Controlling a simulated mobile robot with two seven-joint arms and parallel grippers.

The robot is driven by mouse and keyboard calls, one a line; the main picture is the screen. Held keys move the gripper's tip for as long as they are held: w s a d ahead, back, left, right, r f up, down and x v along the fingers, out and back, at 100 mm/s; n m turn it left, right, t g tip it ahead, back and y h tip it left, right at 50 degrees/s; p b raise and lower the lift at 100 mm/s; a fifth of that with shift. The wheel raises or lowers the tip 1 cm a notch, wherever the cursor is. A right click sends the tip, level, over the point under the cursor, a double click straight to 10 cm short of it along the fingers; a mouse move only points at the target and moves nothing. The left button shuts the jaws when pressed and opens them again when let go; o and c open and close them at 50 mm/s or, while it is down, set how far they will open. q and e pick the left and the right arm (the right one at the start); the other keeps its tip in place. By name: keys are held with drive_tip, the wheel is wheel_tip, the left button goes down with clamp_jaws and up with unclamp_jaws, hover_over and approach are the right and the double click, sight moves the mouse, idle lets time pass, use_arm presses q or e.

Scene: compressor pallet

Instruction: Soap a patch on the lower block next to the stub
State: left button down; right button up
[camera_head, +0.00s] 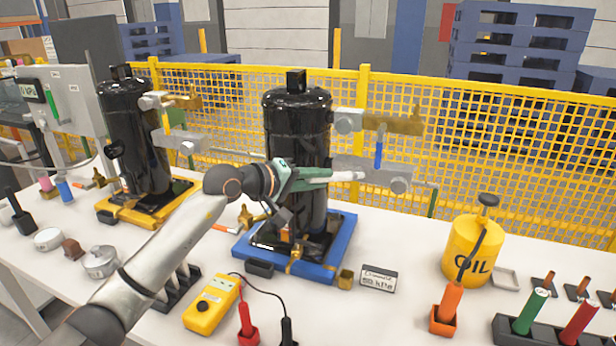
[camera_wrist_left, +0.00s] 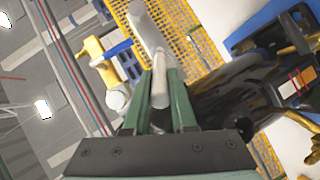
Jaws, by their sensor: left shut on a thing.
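My left gripper (camera_head: 322,175) is in front of the black compressor (camera_head: 297,115) on the blue tray. It is shut on a pale, slender thing (camera_head: 346,176) whose tip points right, towards the grey lower block (camera_head: 372,170). I cannot tell whether the tip touches the block. A round grey stub (camera_head: 399,186) shows at the block's right end. In the left wrist view, the green fingers (camera_wrist_left: 165,85) close around the pale thing (camera_wrist_left: 160,88). My right gripper is not in view.
Above the lower block sits a brass valve (camera_head: 400,123) with a blue handle (camera_head: 379,152). A yellow mesh fence (camera_head: 475,140) stands close behind. A yellow oil can (camera_head: 470,250) and a meter (camera_head: 212,303) with leads stand on the white table. A second compressor (camera_head: 135,135) is left.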

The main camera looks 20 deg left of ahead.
use_arm(q)
drive_tip(key=shift+d, duration=0.25)
drive_tip(key=shift+a+b, duration=0.1)
drive_tip(key=shift+b, duration=0.3)
drive_tip(key=shift+w+a+f+b, duration=0.1)
drive_tip(key=shift+a+f+b, duration=0.05)
drive_tip(key=shift+a+b, duration=0.4)
drive_tip(key=a+b, duration=0.2)
drive_tip(key=a, duration=0.3)
drive_tip(key=shift+a+b, duration=0.3)
